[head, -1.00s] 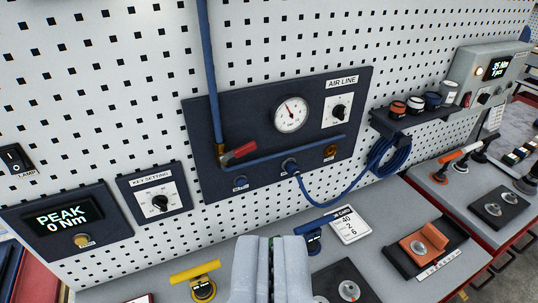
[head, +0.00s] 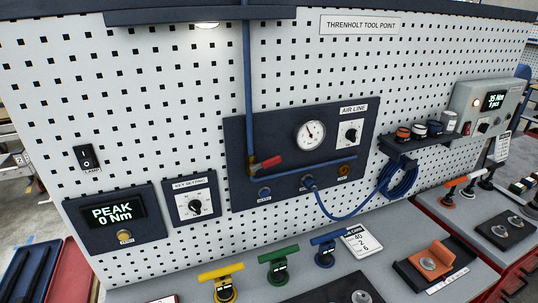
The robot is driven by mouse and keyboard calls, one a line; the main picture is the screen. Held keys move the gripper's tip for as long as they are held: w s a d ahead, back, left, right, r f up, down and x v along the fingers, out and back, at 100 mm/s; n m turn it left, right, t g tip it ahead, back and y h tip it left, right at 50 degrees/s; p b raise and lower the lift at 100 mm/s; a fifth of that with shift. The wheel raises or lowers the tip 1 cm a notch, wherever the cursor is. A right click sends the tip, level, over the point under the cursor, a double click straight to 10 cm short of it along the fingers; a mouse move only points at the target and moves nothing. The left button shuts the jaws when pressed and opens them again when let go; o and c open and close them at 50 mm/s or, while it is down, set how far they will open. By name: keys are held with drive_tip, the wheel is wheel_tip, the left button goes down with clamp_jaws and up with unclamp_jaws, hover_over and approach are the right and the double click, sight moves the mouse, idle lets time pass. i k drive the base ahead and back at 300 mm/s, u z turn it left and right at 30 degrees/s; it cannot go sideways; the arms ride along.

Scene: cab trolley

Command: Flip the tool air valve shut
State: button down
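The tool air valve has a red lever (head: 271,161) on a brass body at the bend of the blue pipe (head: 249,90), on the left of the dark air line panel (head: 240,135). The lever points right and slightly up, across the vertical pipe and roughly along the horizontal run below it. The round white gauge (head: 310,134) is up and right of the lever, its needle pointing up and slightly left. My gripper is out of view, and nothing touches the lever.
A selector knob (head: 350,134) is right of the gauge. A blue hose (head: 345,216) loops from the panel to a coil (head: 398,178). Yellow (head: 222,272), green (head: 279,253) and blue (head: 325,240) T-handled tools stand on the bench below. The space before the panel is clear.

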sight(270, 163)
drive_tip(key=u, duration=0.05)
drive_tip(key=i, duration=0.9)
drive_tip(key=z, duration=0.1)
